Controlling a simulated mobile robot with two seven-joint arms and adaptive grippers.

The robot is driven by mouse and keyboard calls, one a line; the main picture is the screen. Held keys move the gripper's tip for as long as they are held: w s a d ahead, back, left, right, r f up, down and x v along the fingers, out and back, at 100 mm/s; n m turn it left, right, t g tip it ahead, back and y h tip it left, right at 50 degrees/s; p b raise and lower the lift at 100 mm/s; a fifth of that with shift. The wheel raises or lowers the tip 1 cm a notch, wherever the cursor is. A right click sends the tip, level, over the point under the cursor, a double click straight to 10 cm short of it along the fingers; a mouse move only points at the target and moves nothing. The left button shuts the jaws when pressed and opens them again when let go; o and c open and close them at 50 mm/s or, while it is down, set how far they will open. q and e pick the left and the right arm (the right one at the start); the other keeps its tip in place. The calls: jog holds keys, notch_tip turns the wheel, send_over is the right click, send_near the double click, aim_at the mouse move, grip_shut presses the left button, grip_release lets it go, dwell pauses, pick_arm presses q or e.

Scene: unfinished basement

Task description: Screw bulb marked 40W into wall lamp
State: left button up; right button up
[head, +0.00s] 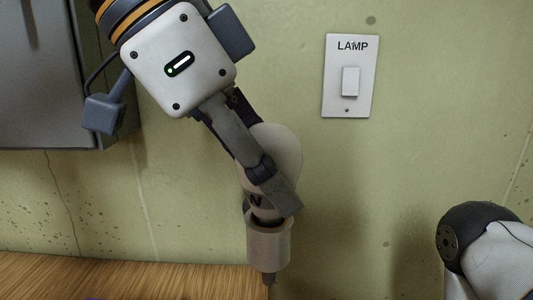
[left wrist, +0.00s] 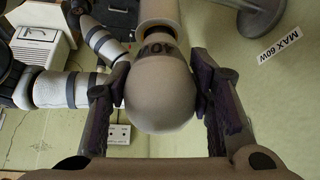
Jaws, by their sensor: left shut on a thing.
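The pale round bulb (head: 284,147) is between the fingers of my left gripper (head: 270,185), which is shut on it. The bulb hangs base down, and part of a dark mark shows on its neck. In the left wrist view the bulb (left wrist: 160,95) sits between both fingers, and its mark reads upside down as 40 and part of a letter. The bulb's neck meets a beige cylindrical socket (head: 268,245), which also shows in the left wrist view (left wrist: 158,12). How deep the base sits is hidden. My right gripper is not visible; only part of my right arm shows at lower right.
A wall switch plate (head: 348,98) marked LAMP is right of the gripper. A grey metal box (head: 40,80) hangs at left. A wooden surface (head: 130,275) lies below. A MAX 60W label (left wrist: 280,48) is on the wall. The wall between socket and right arm is clear.

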pick_arm(q)
jog(key=shift+f, duration=0.15)
jog(key=m+g, duration=0.1)
jog(key=m, duration=0.1)
jog(key=shift+w+m+g, duration=0.15)
jog(key=shift+m+g, duration=0.15)
jog(key=shift+m, duration=0.5)
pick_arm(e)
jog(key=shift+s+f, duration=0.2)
pick_arm(q)
jog(key=shift+d+m+g+b, duration=0.1)
jog(key=shift+m+g+b, duration=0.25)
jog(key=shift+m+g, duration=0.65)
jog(key=shift+m, duration=0.7)
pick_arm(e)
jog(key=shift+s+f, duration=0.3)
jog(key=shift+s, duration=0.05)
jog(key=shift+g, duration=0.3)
